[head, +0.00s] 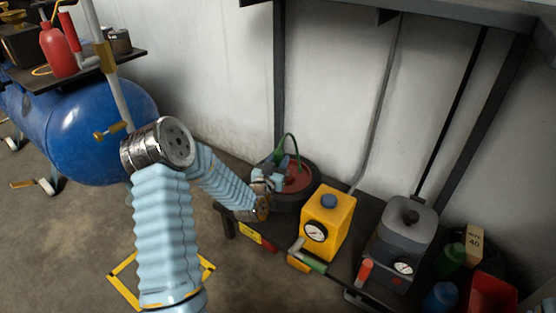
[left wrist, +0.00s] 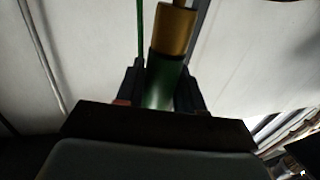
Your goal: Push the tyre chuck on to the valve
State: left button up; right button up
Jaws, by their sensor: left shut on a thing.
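My left gripper (head: 268,180) is over the near left side of a dark round tyre (head: 294,203) with a red middle, on the low bench. In the left wrist view my left gripper (left wrist: 160,88) is shut on the tyre chuck (left wrist: 162,84), a green body with a brass-coloured end (left wrist: 174,30) pointing away from the jaws. A green hose (head: 291,138) arcs up behind the gripper in the head view. The chuck itself is too small and covered there to make out. I cannot make out the valve, or whether the chuck touches it. My right gripper is not in view.
A yellow box with a gauge (head: 328,222) stands just right of the tyre, with a grey gauge unit (head: 408,228) beyond it. Bottles and a red bin (head: 492,293) are at the right. A dark frame post (head: 279,80) rises behind the tyre. A blue tank (head: 90,135) is at left.

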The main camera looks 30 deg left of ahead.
pick_arm(q)
jog(key=shift+f, duration=0.65)
jog(key=o, duration=1.2)
jog(key=s+d, duration=0.2)
jog(key=s, duration=1.1)
jog(key=shift+s+d+p, duration=0.3)
jog(key=shift+s+p, duration=0.05)
